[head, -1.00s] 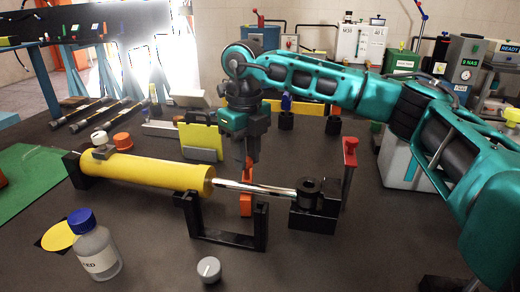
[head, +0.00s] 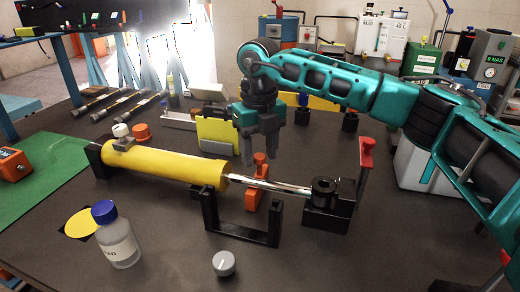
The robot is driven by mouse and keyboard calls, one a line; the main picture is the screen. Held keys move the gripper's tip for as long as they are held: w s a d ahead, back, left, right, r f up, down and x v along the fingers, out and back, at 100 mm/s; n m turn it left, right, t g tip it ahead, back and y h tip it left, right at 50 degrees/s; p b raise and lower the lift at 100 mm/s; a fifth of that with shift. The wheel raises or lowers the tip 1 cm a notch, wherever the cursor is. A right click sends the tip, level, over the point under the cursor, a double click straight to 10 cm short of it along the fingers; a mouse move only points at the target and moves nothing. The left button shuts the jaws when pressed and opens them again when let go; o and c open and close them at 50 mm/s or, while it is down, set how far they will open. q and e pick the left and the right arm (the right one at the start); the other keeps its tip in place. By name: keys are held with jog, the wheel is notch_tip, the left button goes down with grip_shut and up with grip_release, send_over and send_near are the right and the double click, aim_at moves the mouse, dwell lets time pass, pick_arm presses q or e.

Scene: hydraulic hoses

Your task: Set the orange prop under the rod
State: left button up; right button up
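The orange prop (head: 257,196) stands at the chrome rod (head: 292,187) of the yellow cylinder (head: 170,165), near where the rod leaves the barrel. Its base shows below the rod and its upper part shows above the rod's line. I cannot tell whether it touches the rod. My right gripper (head: 261,160) points down just above and behind the rod. Its two fingers are spread, with nothing seen held between them; the prop's top shows close by the fingertips. My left gripper is not in view.
A black frame (head: 242,233) stands in front of the rod. A black end block (head: 328,213) with a red-topped post (head: 365,155) is at the right. A blue-capped bottle (head: 118,240) and a grey knob (head: 223,263) are in front. A yellow-fronted holder (head: 217,137) stands behind.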

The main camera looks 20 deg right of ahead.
jog(key=shift+o, duration=0.2)
notch_tip(320, 180, up, 13)
jog(key=p, duration=0.1)
dwell(0.4)
jog(key=shift+f, duration=0.1)
